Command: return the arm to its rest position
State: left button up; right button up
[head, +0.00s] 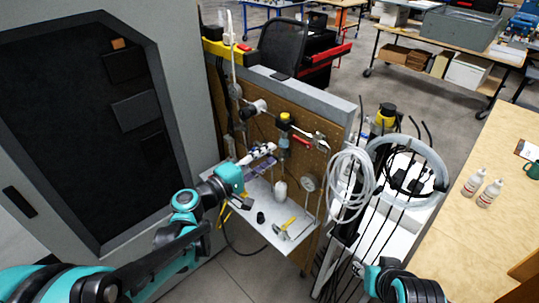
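My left arm (187,205) comes in from the lower left and reaches over a small grey shelf in front of a brown pegboard.
The shelf (258,226) holds a white bottle (280,190) and a yellow-handled tool (285,227). The pegboard (318,165) carries tools. Coiled hoses (350,183) hang to its right. A large grey cabinet (185,95) stands left. A wooden table (475,235) with bottles is at right.

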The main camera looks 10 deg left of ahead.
pick_arm(q)
jog(key=s+d+f+m+g+y, duration=0.3)
jog(key=s+f+m+g, duration=0.25)
jog(key=s+f, duration=0.35)
jog(key=s+a+f+m+g+y, duration=0.1)
jog(key=s+a+f+m+y, duration=0.1)
jog(key=s+a, duration=0.3)
jog(key=s+a+f+m+g+y+b, duration=0.1)
jog(key=s+a+f+m+y, duration=0.2)
jog(key=s, duration=0.4)
jog(key=a+y, duration=0.1)
jog(key=y, duration=0.1)
jog(key=shift+s+a+y, duration=0.3)
jog(key=shift+a, duration=0.05)
